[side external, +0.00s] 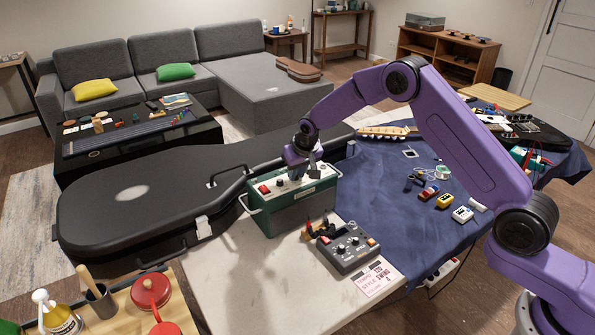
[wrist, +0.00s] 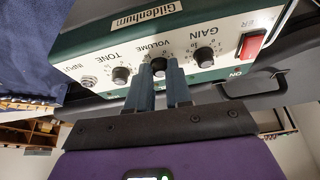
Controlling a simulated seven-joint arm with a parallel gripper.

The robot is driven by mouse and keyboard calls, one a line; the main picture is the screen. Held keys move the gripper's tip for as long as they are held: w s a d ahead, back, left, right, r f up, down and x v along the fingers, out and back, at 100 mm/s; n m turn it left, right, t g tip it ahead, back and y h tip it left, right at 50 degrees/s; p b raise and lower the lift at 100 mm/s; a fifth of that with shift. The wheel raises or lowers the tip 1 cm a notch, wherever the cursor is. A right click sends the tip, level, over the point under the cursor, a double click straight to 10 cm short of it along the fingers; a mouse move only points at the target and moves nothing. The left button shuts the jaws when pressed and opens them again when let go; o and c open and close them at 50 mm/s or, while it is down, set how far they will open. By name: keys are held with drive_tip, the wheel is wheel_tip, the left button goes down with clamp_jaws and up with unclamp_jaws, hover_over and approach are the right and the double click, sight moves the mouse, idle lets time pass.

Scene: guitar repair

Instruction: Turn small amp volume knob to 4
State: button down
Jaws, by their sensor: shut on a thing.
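The small amp (side external: 292,211) is a green box with a pale control panel, standing on the light bench top. In the wrist view the amp (wrist: 90,48) appears upside down, with labels for gain, volume, tone and input. My gripper (side external: 308,175) is over its panel in the side view. In the wrist view my gripper (wrist: 160,68) is shut on the volume knob (wrist: 158,65), the middle dark knob, with one finger on each side. The fingers hide part of the knob and scale, so I cannot read its setting. The knob is too small to make out in the side view.
The gain knob (wrist: 204,57) and tone knob (wrist: 121,75) flank the fingers closely. The red power switch (wrist: 250,46) is beyond gain. A black guitar case (side external: 130,195) lies beside the amp. A grey pedal unit (side external: 347,247) stands in front, near a printed card (side external: 380,277).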

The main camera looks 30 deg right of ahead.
drive_tip(key=shift+m+h, duration=0.3)
drive_tip(key=shift+m, duration=0.5)
drive_tip(key=shift+a, duration=0.1)
drive_tip(key=c, duration=1)
unclamp_jaws()
drive_tip(key=shift+c, duration=0.2)
drive_tip(key=v, duration=1.7)
drive_tip(key=shift+a+r, duration=0.2)
drive_tip(key=shift+r, duration=0.05)
